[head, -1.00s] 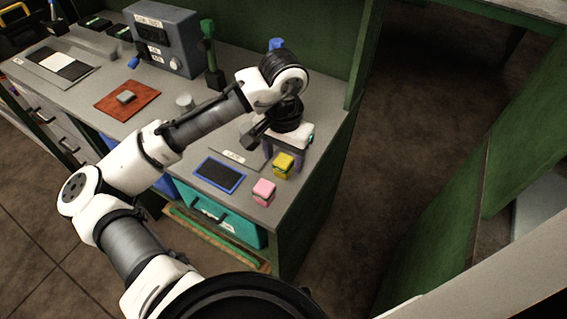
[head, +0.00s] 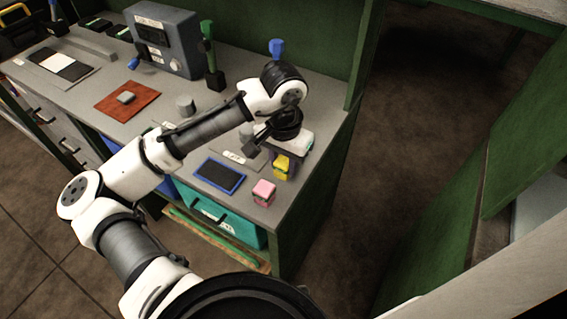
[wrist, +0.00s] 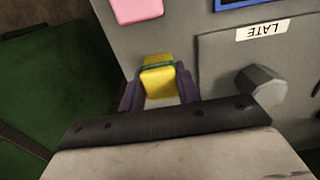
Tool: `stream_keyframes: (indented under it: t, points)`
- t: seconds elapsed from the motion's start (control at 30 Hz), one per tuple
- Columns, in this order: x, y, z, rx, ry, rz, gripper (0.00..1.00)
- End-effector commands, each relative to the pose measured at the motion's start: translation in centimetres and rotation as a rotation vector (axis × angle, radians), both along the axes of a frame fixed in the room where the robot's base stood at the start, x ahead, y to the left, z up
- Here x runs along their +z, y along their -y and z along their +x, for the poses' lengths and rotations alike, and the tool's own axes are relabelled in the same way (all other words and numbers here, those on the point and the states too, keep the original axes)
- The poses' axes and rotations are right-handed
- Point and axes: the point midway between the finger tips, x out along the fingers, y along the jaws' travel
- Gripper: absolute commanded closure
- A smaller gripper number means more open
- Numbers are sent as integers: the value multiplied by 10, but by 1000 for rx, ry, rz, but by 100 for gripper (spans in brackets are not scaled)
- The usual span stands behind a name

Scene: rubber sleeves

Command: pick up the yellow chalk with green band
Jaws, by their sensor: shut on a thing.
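The yellow chalk with green band (head: 281,172) stands near the right end of the grey worktop, partly hidden behind my gripper in the head view. In the wrist view the yellow chalk (wrist: 159,82) sits between the two purple fingers of my gripper (wrist: 160,90), its green band across its far edge. A finger lies against each side. My gripper (head: 283,162) is shut on the chalk. I cannot tell whether the chalk is clear of the worktop.
A pink block (head: 263,192) is close by at the worktop's front edge. A blue-framed dark panel (head: 220,175) lies to the left. In the wrist view, a grey knob (wrist: 262,86) and a LATE label (wrist: 263,30) are to the right. Open floor lies right of the worktop.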

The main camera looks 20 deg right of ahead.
Motion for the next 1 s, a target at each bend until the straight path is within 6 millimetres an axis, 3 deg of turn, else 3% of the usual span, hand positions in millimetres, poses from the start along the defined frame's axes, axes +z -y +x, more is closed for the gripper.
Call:
stream_keyframes:
  t: [0.27,0.37,0.7,1.0]
  points:
    - [18,0,1,0,1,0,91]
    - [39,1,1,0,5,-1,91]
    - [141,0,1,1,7,3,91]
    - [191,0,1,1,2,0,91]
